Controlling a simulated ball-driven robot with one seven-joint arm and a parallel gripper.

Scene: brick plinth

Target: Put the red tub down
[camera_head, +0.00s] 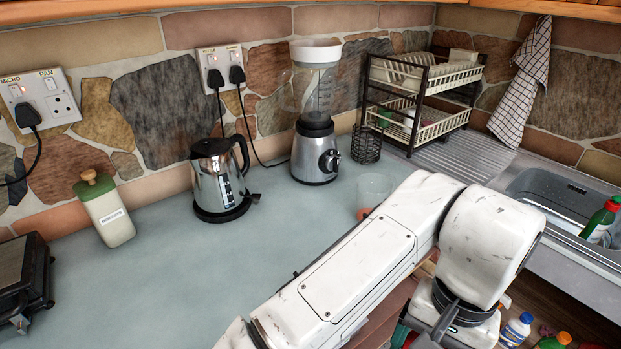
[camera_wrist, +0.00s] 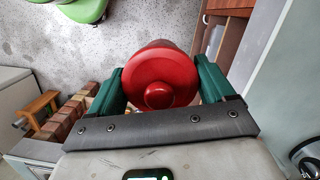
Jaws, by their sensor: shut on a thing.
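The red tub (camera_wrist: 158,66) shows in the wrist view from its lidded end, with a round knob facing the camera. My gripper (camera_wrist: 160,78) is shut on it, with one dark green finger on each side. What lies directly beyond the tub is hidden by the tub itself. In the head view my white arm fills the lower right, and I cannot make out the gripper or the tub there.
In the wrist view, bricks (camera_wrist: 68,121) and an orange wooden piece (camera_wrist: 36,108) stand at left. In the head view, the counter (camera_head: 130,290) has free room in front of the kettle (camera_head: 219,180), blender (camera_head: 315,130) and green canister (camera_head: 106,212). Bottles (camera_head: 516,330) lie low at right.

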